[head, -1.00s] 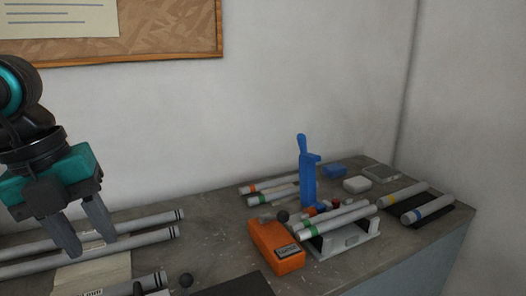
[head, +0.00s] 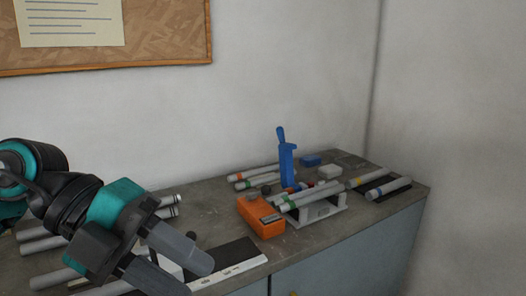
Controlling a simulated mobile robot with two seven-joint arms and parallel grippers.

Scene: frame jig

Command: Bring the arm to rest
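My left gripper (head: 180,264) is at the lower left of the head view. Its two grey fingers are spread apart, with no object visible between them. It is above the near left part of the workbench (head: 205,205) and hides part of the grey tubes (head: 42,243) lying there. My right gripper is not in view.
An orange box (head: 258,217) stands mid-bench beside a white cradle (head: 320,214) with green-banded tubes (head: 300,200). A blue upright clamp (head: 286,163) is behind. Tubes on a black mat (head: 378,186) lie at right. A dark plate (head: 232,258) with a pale strip is near the front edge.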

